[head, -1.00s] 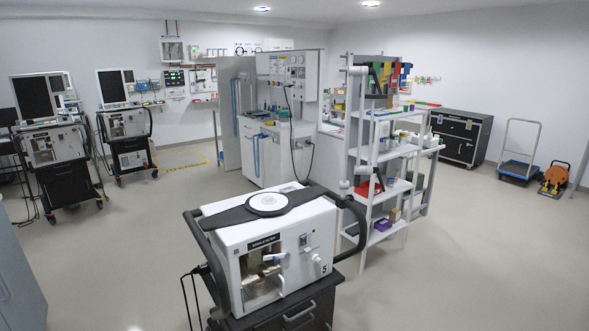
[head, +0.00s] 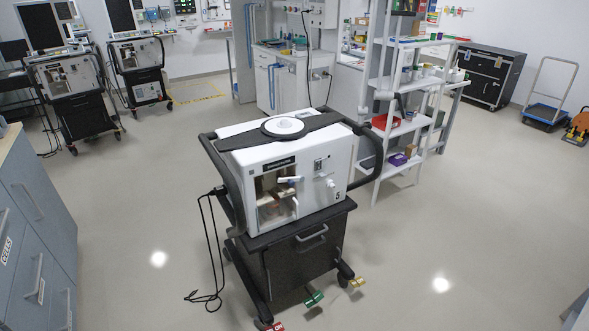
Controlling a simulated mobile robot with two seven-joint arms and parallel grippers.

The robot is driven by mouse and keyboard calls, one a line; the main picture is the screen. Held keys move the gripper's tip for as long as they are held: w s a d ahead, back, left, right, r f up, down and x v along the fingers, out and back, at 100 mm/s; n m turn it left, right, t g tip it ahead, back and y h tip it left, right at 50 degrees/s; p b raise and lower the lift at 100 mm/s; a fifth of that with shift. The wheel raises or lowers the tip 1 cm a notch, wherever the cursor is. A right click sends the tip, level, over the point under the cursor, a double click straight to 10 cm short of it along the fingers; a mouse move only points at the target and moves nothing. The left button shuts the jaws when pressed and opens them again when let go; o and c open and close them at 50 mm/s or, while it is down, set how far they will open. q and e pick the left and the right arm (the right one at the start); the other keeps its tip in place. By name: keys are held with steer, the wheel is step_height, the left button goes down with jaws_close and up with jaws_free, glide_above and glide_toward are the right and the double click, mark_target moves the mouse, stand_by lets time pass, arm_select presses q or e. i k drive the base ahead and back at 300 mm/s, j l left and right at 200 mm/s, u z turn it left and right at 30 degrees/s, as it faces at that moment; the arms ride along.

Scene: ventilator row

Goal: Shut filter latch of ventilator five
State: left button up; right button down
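Ventilator five (head: 285,180) is a white box on a black wheeled cart, marked with a 5 on its front right. Its front has a recessed filter compartment (head: 272,200) with brownish parts inside. A pale latch-like lever (head: 289,180) sticks out at the upper right of that compartment; its exact position is too small to tell. A white knob (head: 331,188) is to the right of it. Neither of my grippers is in the head view.
The cart (head: 300,262) has coloured pedals at its casters, and a black cable hangs to the floor on its left. Grey drawers (head: 32,220) stand at the left edge. A shelf rack (head: 405,130) stands behind right. The floor in front and right is clear.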

mark_target(292, 180)
steer(key=i+l+u, duration=0.15)
steer(key=u, duration=0.35)
steer(key=i+l+u, duration=0.45)
steer(key=k+j, duration=0.1)
